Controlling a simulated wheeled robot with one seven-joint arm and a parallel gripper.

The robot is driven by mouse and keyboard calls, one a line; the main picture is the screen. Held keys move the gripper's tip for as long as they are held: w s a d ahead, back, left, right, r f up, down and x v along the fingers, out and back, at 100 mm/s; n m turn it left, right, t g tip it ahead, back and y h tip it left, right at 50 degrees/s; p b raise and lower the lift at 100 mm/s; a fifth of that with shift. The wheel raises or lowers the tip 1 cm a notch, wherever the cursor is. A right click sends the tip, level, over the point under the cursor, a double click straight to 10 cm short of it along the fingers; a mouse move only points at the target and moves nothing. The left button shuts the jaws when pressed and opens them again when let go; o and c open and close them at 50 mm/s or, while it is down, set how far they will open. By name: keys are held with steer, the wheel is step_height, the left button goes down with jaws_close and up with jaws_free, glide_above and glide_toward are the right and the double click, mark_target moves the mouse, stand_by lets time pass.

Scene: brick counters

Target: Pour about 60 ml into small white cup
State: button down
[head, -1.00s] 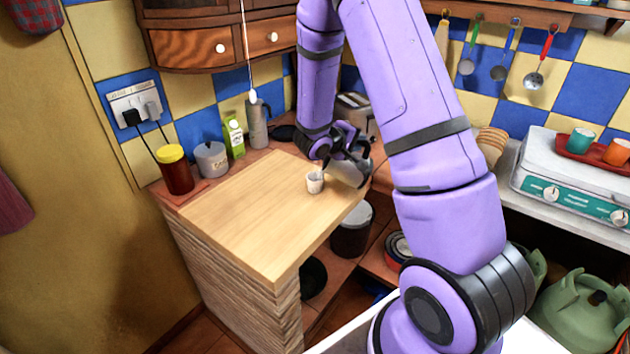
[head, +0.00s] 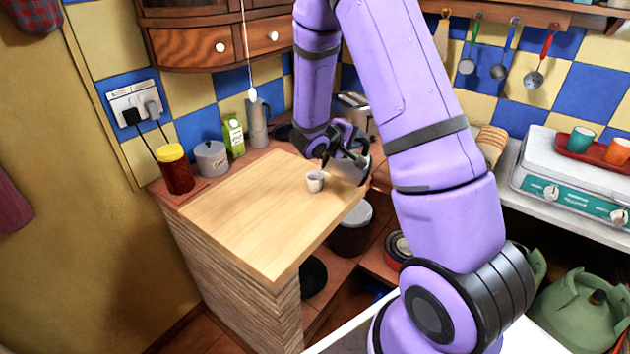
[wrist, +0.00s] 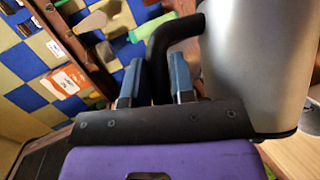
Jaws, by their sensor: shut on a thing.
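The small white cup (head: 315,182) stands upright on the light wooden board, near its far right edge. My gripper (wrist: 158,85) is shut on the black handle of a silver jug (wrist: 250,65), which fills the right of the wrist view. In the head view my gripper (head: 352,152) is just right of and beyond the cup. The jug (head: 349,171) shows below it, close to the cup's right side and partly hidden by the gripper. Its exact tilt is hard to tell. No stream of liquid is visible, and the liquid levels cannot be seen.
The board (head: 250,215) is mostly clear in front of the cup. A red jar with a yellow lid (head: 175,168), a grey canister (head: 211,158), a green carton (head: 233,136) and a grey moka pot (head: 257,122) stand along the back left.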

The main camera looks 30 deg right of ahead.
mark_target(365, 144)
steer(key=shift+s+d+f+m+t+y, duration=0.3)
steer(key=shift+s+d+f+m+y, duration=0.4)
steer(key=shift+s+d+f+y, duration=0.35)
steer(key=shift+s+d+f+m+t+y, duration=0.2)
steer(key=shift+s+d+f+m+y, duration=0.1)
steer(key=shift+d+y, duration=0.1)
steer(key=shift+s+d+f+m+t+y, duration=0.15)
steer(key=shift+d+f+m+t+y, duration=0.05)
steer(key=shift+d+m+y, duration=0.15)
steer(key=shift+d, duration=0.1)
steer(key=shift+s+d+f, duration=0.1)
steer(key=shift+f, duration=0.05)
steer(key=shift+s+d, duration=0.1)
